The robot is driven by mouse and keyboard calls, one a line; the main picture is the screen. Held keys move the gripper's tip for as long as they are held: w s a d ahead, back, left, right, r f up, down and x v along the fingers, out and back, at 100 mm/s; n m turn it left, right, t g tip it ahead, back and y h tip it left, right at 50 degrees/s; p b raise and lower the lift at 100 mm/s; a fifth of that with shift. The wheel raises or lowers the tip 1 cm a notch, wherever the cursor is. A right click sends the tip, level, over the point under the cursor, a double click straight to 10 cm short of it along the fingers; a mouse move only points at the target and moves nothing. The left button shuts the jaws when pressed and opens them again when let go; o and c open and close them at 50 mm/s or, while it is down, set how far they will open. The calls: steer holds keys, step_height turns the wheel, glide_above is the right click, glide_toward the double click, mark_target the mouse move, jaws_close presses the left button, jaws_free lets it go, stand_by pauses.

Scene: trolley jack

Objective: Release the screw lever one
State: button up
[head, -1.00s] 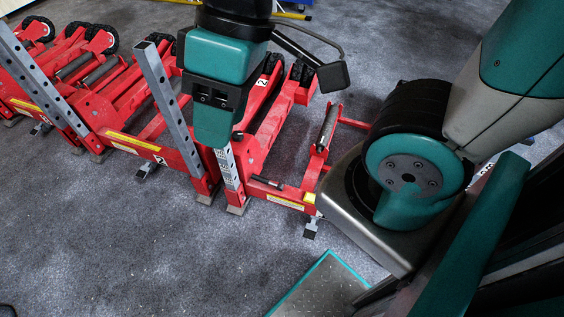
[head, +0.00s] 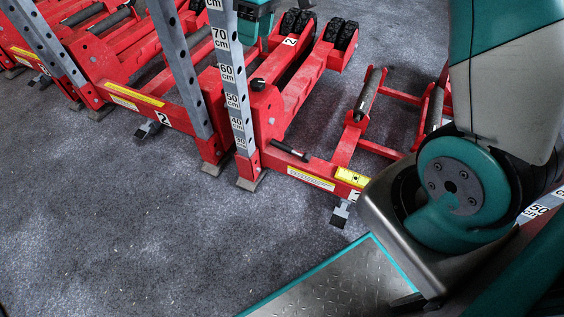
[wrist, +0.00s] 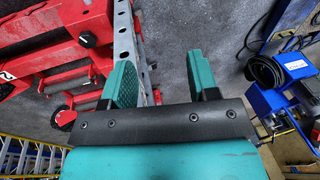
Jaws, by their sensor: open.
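The red trolley jack marked 1 (head: 326,176) stands in the middle of the head view, with an upright post (head: 237,100) carrying a cm scale. A short black handle (head: 290,151) lies on its front bar, and a black knob (head: 258,84) sits beside the post. I cannot tell which of these is screw lever one. In the wrist view a black knob (wrist: 88,40) shows on red metal, left of my gripper (wrist: 160,62). My gripper is open, with nothing between its teal fingers, apart from the knob.
Another red jack (head: 135,95) with a perforated grey post stands close on the left. A teal-edged metal plate (head: 335,285) lies at the bottom. Carpet at lower left is clear. Blue equipment (wrist: 295,90) and a yellow ladder (wrist: 30,155) show in the wrist view.

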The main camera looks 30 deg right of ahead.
steer(key=w+d+f+b, duration=0.4)
steer(key=f+b, duration=0.1)
steer(key=f, duration=0.6)
steer(key=w+d+f+b, duration=0.3)
steer(key=f+b, duration=0.2)
steer(key=f, duration=0.5)
steer(key=b, duration=0.7)
glide_toward(282, 144)
steer(key=shift+g+h, duration=0.3)
steer(key=shift+g, duration=0.1)
steer(key=f+b, duration=0.3)
steer(key=a+f+b, duration=0.1)
steer(key=f+b, duration=0.2)
steer(key=f, duration=0.1)
steer(key=a+f+b, duration=0.1)
steer(key=f+b, duration=0.2)
steer(key=shift+s+f, duration=0.1)
steer(key=shift+f, duration=0.05)
jaws_close()
